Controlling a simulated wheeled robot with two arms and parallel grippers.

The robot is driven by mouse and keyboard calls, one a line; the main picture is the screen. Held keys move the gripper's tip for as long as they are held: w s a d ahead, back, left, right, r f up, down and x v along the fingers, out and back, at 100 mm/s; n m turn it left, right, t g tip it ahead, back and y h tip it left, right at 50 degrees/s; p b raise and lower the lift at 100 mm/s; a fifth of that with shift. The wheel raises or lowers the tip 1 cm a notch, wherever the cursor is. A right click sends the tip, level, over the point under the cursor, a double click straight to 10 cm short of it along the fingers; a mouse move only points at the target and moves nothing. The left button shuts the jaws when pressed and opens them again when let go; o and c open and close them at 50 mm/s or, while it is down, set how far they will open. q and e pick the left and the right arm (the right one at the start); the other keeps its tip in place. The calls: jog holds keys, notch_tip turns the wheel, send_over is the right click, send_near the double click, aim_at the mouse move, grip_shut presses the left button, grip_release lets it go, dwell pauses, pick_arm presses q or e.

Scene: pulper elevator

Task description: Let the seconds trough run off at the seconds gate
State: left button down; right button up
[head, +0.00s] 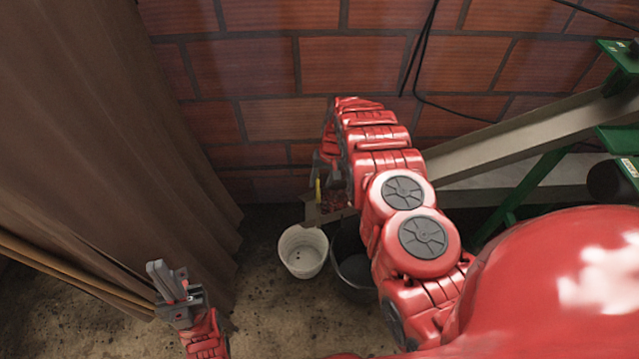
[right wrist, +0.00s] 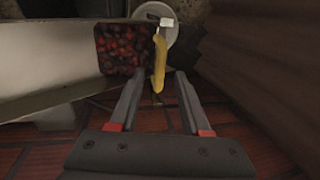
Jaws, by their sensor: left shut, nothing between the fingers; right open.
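The trough (right wrist: 55,58) in the right wrist view has pale walls and holds red cherries (right wrist: 120,45) at its end. A yellow handle (right wrist: 159,65) with a pale tip stands at that end; it also shows in the head view (head: 318,190). My right gripper (right wrist: 160,74) is open, its fingers on either side of the handle's line; whether they touch it I cannot tell. A white bucket (head: 303,262) stands on the floor below the trough end. My left gripper (head: 166,282) is shut and empty, low at the left.
A dark bucket (head: 352,275) stands right of the white one, partly behind my right arm. A sloping pale chute (head: 525,140) and green frame (head: 535,185) are at the right. A brown curtain (head: 100,120) hangs left; a brick wall (head: 270,75) closes the back.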

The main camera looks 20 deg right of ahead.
jog(key=shift+w+a+f, duration=0.1)
jog(key=shift+a+f, duration=0.05)
jog(key=shift+f, duration=0.4)
jog(key=shift+w+a+f, duration=0.1)
jog(key=shift+f, duration=0.4)
grip_shut()
dwell(0.8)
